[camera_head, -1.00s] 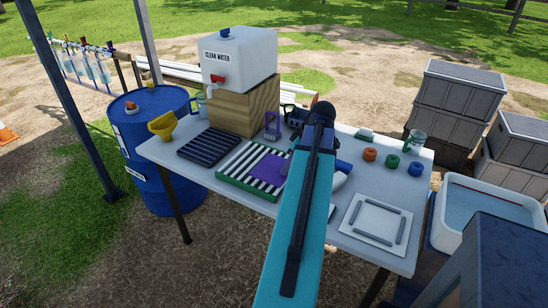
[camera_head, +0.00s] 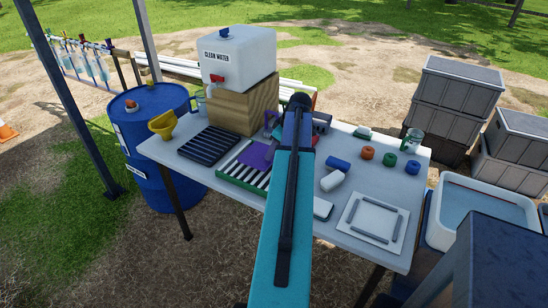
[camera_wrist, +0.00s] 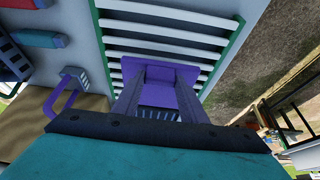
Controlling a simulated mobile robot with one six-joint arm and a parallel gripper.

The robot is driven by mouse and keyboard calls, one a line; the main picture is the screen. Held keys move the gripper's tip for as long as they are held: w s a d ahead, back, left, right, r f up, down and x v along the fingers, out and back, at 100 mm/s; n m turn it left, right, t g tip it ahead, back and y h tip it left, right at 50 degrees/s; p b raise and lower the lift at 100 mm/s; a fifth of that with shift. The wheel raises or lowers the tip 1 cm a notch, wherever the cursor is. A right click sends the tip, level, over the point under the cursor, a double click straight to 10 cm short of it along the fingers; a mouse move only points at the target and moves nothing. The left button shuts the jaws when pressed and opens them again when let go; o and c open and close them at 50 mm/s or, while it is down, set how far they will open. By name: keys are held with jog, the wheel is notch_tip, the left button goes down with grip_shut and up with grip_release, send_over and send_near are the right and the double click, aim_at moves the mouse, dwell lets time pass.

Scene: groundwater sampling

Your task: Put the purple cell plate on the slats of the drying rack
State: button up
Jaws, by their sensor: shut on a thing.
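The purple cell plate (camera_head: 258,155) is at the far end of the drying rack (camera_head: 228,180), a green frame with white slats. My arm hides part of both in the head view. In the wrist view the purple plate (camera_wrist: 160,94) is between the fingers of my gripper (camera_wrist: 160,88), which is shut on it. White slats of the rack (camera_wrist: 165,32) show beyond and beside the plate. I cannot tell whether the plate touches the slats or is just above them. In the head view my gripper is hidden behind my arm.
A black slatted tray (camera_head: 208,145) lies left of the rack. A purple-handled item (camera_head: 270,121) stands behind it, near the wooden block (camera_head: 244,108) under the water tank (camera_head: 238,56). A white tile (camera_head: 373,220) and colored caps (camera_head: 390,160) lie to the right.

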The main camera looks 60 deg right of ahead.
jog(key=shift+f+p, duration=0.75)
jog(key=shift+f, duration=1)
jog(key=shift+f, duration=0.15)
jog(key=o, duration=1.4)
jog(key=shift+s+r, duration=0.1)
jog(key=shift+r, duration=0.15)
jog(key=b+v, duration=0.3)
jog(key=v, duration=0.8)
jog(key=shift+s+r, duration=0.15)
jog(key=shift+r, duration=0.25)
